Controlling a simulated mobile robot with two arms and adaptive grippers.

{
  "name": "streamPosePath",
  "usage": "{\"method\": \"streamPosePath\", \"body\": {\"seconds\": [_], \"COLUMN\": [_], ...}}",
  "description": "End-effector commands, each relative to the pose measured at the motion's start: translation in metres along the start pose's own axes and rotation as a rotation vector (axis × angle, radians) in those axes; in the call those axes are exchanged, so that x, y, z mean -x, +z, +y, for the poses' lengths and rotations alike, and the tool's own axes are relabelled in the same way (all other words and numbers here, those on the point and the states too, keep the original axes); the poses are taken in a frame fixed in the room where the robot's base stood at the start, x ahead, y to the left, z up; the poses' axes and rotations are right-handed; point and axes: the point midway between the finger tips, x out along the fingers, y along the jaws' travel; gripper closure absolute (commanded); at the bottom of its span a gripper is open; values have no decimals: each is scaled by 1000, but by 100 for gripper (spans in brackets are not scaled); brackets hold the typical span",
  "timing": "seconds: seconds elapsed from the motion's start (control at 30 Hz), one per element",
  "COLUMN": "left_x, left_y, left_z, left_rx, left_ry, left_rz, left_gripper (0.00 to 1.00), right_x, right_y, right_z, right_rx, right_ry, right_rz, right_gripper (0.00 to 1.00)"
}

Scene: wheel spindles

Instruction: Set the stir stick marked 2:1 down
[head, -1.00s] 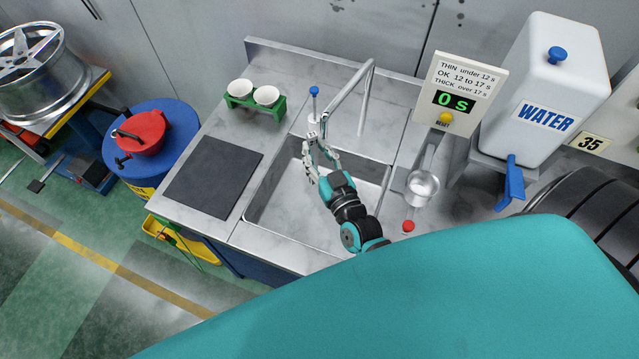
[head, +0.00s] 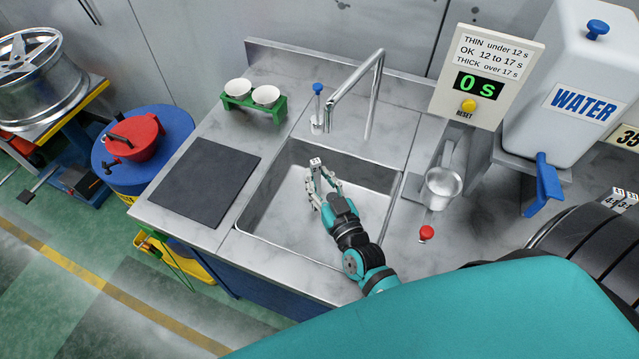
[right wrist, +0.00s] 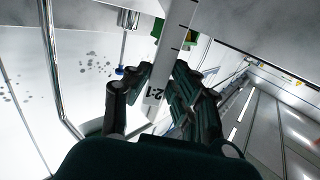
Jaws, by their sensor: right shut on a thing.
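My right gripper (head: 322,188) is over the steel sink basin (head: 281,176) and is shut on the stir stick (head: 316,162), a pale flat strip. In the right wrist view the stick (right wrist: 177,38) runs up from between the fingers, with dark tick marks near its upper part and the mark 2:1 at the fingers. The gripper (right wrist: 160,85) hides part of it there. In the head view only a small pale end shows above the fingers. I cannot tell whether the stick touches anything. My left gripper is not in view.
A dark mat (head: 205,180) lies left of the sink. A green rack (head: 254,106) with two white cups stands behind it. The faucet (head: 355,80) arches over the sink's back.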

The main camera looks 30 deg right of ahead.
Motion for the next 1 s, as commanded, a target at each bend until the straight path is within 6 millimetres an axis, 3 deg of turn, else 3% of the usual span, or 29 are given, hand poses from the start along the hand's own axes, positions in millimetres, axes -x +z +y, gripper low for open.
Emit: {"method": "streamPosePath", "body": {"seconds": [0.33, 0.37, 0.5, 0.83, 1.0], "left_x": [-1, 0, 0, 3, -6], "left_y": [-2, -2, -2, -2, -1], "left_z": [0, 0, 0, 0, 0], "left_rx": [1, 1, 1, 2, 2], "left_ry": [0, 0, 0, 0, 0], "left_rz": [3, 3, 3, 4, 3], "left_gripper": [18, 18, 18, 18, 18], "right_x": [0, 0, 0, 0, 25], "right_y": [3, 1, 1, -4, 2], "right_z": [0, 0, 0, 0, 0], "right_rx": [1, 1, 1, 0, 2], "right_ry": [0, 0, 0, 0, 0], "right_rz": [1, 1, 1, 1, -2], "right_gripper": [100, 75, 57, 55, 55]}}
